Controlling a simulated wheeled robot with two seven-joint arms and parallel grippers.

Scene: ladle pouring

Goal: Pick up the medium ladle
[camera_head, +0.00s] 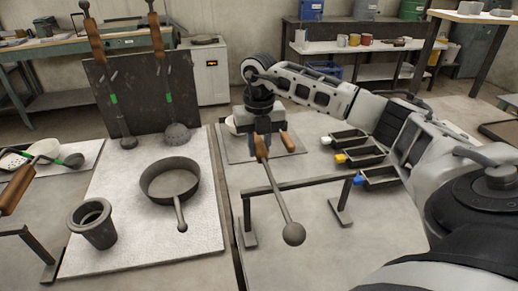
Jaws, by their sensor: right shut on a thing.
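My right gripper (263,132) points down over the right part of the table, shut on the brown wooden handle of a ladle (293,233). The ladle's thin grey rod slants toward the viewer across the low metal rack (300,184), ending in a round head in front of it. I cannot tell if the rod touches the bar. Two more ladles with wooden handles and green bands hang on the dark board, one with a small head (127,142) and one with a larger head (177,134). No size labels show. My left gripper is not in view.
A dark pan (168,181) and a grey cup (94,227) stand on the pale mat (150,245). Several dark trays (380,177) with coloured tabs lie right of the rack. Another wooden handle (288,142) shows beside my gripper. The table's front right is clear.

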